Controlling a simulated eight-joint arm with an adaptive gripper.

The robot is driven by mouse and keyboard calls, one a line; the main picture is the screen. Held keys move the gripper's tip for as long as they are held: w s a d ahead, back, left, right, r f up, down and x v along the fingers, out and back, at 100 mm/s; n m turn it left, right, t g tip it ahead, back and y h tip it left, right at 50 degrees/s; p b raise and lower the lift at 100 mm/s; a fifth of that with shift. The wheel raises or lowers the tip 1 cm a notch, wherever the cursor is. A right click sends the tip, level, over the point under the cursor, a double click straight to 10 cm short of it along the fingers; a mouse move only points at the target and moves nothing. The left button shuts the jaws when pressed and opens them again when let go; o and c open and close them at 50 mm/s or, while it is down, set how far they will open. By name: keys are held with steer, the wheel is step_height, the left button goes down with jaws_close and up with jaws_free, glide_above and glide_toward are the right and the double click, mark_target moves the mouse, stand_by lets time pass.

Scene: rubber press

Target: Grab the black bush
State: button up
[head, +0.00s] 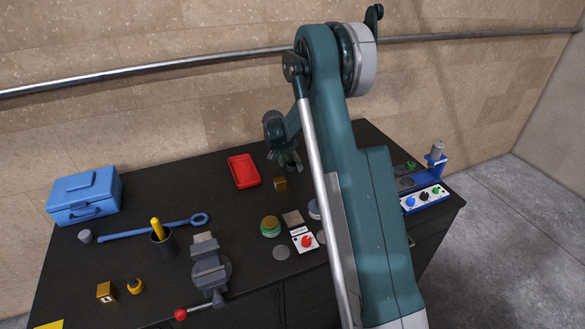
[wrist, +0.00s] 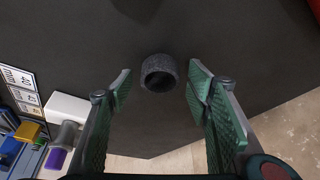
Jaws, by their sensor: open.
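The black bush (wrist: 160,73) is a short dark grey ring with a rough outside and a dark hole. In the wrist view it is on the dark table top, in line with the gap between my fingertips. My gripper (wrist: 161,84) is open, with one green-padded finger on each side of the bush and visible gaps to both. I cannot tell how high the fingers are above the table. In the head view my gripper (head: 289,163) is over the back of the table, and I cannot make out the bush there.
A red tray (head: 243,171) lies left of my gripper, with a brass-coloured block (head: 280,183) close below it. A blue press (head: 425,198) with buttons stands at the right table end. The stone wall (head: 220,110) with a rail (head: 200,59) is behind the table.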

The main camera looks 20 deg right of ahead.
steer(key=shift+c, duration=0.3)
steer(key=c, duration=0.8)
steer(key=shift+r, duration=5)
